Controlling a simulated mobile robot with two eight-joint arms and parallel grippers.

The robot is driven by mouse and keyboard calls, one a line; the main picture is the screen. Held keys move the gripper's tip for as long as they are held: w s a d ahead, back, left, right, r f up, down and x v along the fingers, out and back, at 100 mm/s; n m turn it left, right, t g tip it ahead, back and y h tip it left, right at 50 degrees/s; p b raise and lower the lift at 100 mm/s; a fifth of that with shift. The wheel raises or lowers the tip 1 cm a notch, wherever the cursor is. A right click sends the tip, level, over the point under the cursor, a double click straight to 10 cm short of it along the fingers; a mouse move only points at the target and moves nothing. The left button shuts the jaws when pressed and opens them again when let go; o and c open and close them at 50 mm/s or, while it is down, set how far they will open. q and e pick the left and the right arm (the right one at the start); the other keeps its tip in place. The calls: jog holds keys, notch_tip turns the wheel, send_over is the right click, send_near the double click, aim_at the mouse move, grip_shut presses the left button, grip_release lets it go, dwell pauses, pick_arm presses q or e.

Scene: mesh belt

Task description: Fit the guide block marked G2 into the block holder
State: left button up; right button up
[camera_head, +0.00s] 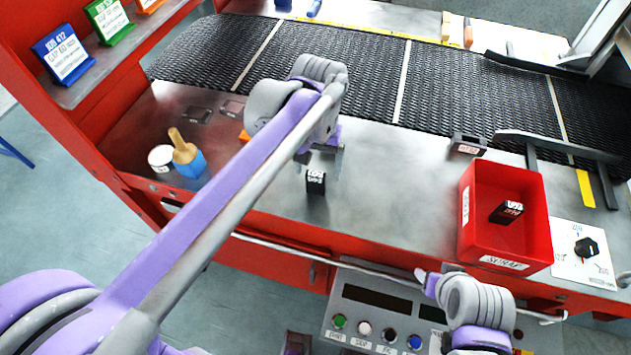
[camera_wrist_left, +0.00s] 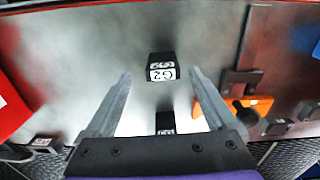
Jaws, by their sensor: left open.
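The guide block marked G2 (camera_wrist_left: 162,67) is a small black block with white lettering, standing on the metal worktop. It also shows in the head view (camera_head: 316,182), just below my left gripper. My left gripper (camera_wrist_left: 164,78) is open and empty, its two grey fingers pointing at the block with a gap on each side. In the head view its hand (camera_head: 330,150) is partly hidden by my own arm. A second black labelled piece (camera_wrist_left: 166,122) shows nearer the palm, partly covered by the gripper base. A dark bracket-like piece (camera_head: 468,145) sits by the belt; I cannot tell whether it is the block holder.
A red bin (camera_head: 465,238) at right holds another black labelled block (camera_head: 507,212). The mesh belt (camera_head: 360,62) runs along the back. The worktop between block and bin is clear.

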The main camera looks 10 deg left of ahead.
aim_at(316, 183)
pick_arm(q)
jog(key=shift+d+f, duration=0.1)
jog(key=shift+f, duration=0.55)
jog(key=f, duration=0.5)
jog(key=shift+a, duration=0.25)
grip_shut()
